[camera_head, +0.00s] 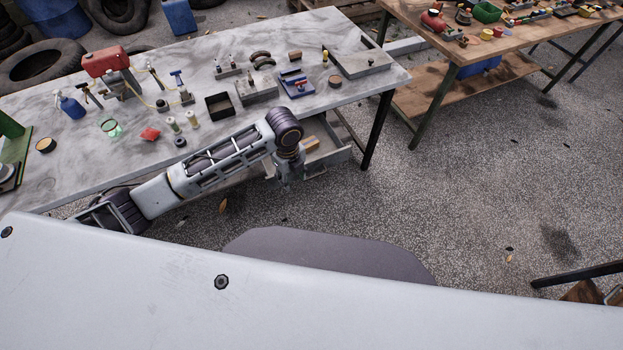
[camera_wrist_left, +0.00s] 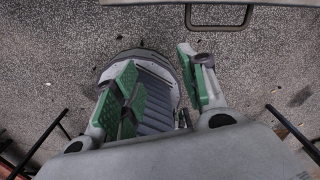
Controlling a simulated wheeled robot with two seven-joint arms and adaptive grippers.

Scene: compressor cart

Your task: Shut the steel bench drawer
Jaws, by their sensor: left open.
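The steel bench drawer (camera_head: 336,157) stands pulled out under the front edge of the grey workbench (camera_head: 235,110), near its right leg. A tan item shows inside it. My left arm hides part of the drawer. My left gripper (camera_head: 289,183) hangs in front of the drawer, pointing down. In the left wrist view the left gripper (camera_wrist_left: 160,86) has its green-padded fingers apart with nothing between them. The drawer's bar handle (camera_wrist_left: 219,22) shows at the top of that view, apart from the fingers. My right gripper is not in view.
Tools, bottles and a red-topped machine (camera_head: 107,63) stand on the workbench. A wooden table (camera_head: 452,52) with several parts stands at the back right. Tyres (camera_head: 40,64) lie behind the bench. The speckled floor right of the bench is mostly clear.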

